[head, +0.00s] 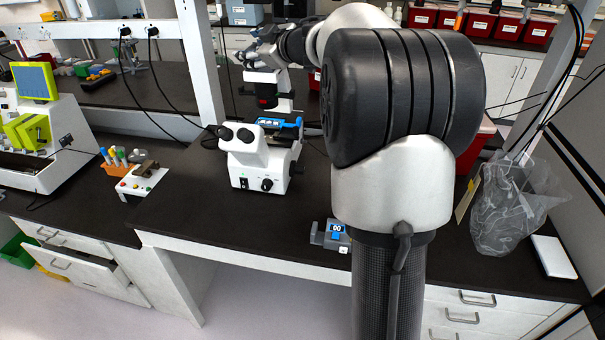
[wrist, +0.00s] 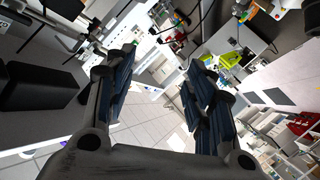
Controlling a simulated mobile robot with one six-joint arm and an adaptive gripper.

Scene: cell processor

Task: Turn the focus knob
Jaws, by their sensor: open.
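The white microscope (head: 255,158) stands on the dark bench left of centre in the head view, with two black eyepieces facing me. A dark round focus knob (head: 267,184) sits low on its front right side. A blue stage lies behind the eyepieces. My gripper (wrist: 158,75) is open in the wrist view, its dark fingers wide apart with nothing between them. It is tilted and faces floor and benches at some distance. In the head view, my arm reaches back behind the microscope, and I cannot make out the fingers clearly. My gripper is apart from the knob.
A small blue-grey device (head: 336,233) lies on the bench right of the microscope. A tube rack (head: 121,163) and a white instrument (head: 32,135) with green parts stand left. A clear plastic bag (head: 515,205) lies right. An open drawer (head: 77,265) juts out lower left. Cables hang behind.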

